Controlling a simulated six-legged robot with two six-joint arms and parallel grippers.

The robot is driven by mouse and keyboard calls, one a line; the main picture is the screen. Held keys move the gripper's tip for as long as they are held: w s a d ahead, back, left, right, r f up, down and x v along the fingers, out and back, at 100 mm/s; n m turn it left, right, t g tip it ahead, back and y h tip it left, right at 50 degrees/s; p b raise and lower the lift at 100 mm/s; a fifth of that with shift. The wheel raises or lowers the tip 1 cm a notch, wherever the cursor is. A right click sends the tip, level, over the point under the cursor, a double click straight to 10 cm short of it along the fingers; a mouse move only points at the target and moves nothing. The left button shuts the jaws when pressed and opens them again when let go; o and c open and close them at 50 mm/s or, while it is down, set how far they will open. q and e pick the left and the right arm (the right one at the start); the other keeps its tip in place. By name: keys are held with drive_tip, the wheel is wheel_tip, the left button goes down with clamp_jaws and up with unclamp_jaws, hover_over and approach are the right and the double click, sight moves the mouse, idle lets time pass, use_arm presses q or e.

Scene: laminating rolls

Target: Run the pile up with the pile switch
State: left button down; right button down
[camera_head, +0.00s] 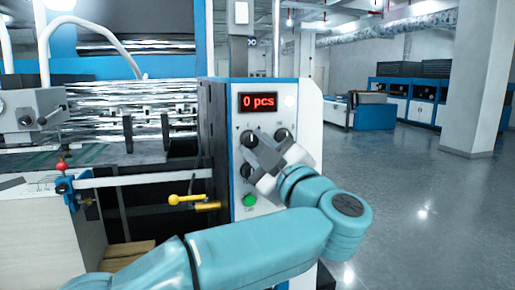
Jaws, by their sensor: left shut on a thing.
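The white control panel (297,110) of the machine stands in the middle of the view, with a red display (258,102) reading "0 pcs". Black rotary switches show on it: an upper left one (247,137), an upper right one (282,135) and a lower left one (246,171). A green button (250,200) sits below. My left gripper (262,155) is at the panel among the switches, shut on a switch. Its fingers hide the grip, so I cannot tell which switch it is. The labels are too small to read. My right gripper is not in view.
A yellow-handled lever (186,199) and a red-topped lever (61,167) stick out left of the panel. Shiny rollers (120,102) lie behind. A pale block (45,235) stands at the lower left, with brown boards (125,250) beside it. The floor (420,210) at right is clear.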

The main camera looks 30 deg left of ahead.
use_arm(q)
drive_tip(key=c, duration=0.8)
unclamp_jaws()
drive_tip(key=shift+s, duration=0.1)
drive_tip(key=shift+d+f, duration=0.15)
drive_tip(key=shift+d, duration=0.15)
drive_tip(key=b+v, duration=0.3)
drive_tip(key=v, duration=1.2)
drive_tip(key=shift+s+d, duration=0.3)
drive_tip(key=shift+d, duration=0.05)
